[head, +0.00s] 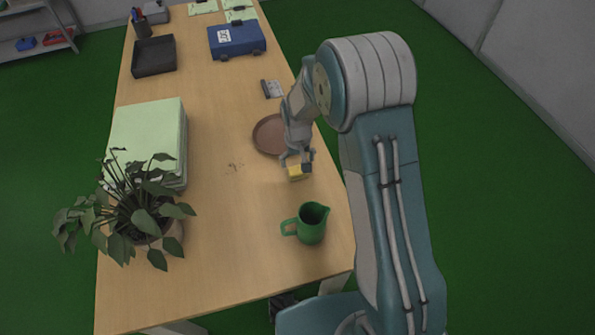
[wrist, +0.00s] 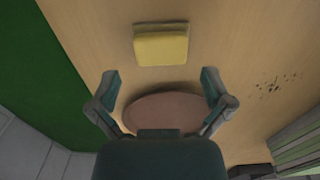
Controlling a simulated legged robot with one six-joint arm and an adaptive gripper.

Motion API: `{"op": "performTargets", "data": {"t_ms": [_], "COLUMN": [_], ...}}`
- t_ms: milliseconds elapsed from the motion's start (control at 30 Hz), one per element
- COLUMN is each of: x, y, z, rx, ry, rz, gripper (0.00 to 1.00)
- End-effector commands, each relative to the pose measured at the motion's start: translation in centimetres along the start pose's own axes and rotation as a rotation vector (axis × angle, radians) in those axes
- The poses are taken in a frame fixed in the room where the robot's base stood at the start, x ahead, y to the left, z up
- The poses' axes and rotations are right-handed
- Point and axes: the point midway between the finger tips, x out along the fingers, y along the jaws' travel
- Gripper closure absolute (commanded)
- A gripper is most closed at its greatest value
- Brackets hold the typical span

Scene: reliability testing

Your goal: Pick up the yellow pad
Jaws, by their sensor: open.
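The yellow pad (head: 295,172) lies on the wooden table near its right edge, between the brown round plate and the green pitcher. It also shows in the wrist view (wrist: 161,46), flat on the table just beyond my fingertips. My gripper (head: 297,158) is at the pad in the head view, and partly covers it. In the wrist view my gripper (wrist: 160,82) is open and empty, its two fingers spread on either side of the line to the pad. The pad is not between the fingers there.
A brown plate (head: 266,137) sits beside my gripper, and shows below the fingers in the wrist view. A green pitcher (head: 311,222) stands nearer the front. Dark crumbs (head: 235,167) lie left of the pad. A potted plant (head: 130,208) and a pale green stack (head: 150,130) occupy the left side.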

Motion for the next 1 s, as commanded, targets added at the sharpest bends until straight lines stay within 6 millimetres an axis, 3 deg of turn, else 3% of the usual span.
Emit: {"op": "performTargets", "data": {"t_ms": [200,500,533,600,667,1000], "x": [3.4,3.9,3.9,3.9,3.9,4.0], "y": [-0.1,0.0,0.0,0.0,0.0,0.0], "z": [0.2,0.2,0.2,0.2,0.2,0.2], "rx": [-0.001,0.0,0.0,0.0,0.0,0.0], "ry": [-0.004,0.0,0.0,-0.001,-0.001,-0.004], "rz": [0.002,0.002,0.001,0.001,0.001,0.002], "gripper": [0.0,0.0,0.09,0.4,0.63,0.64]}}
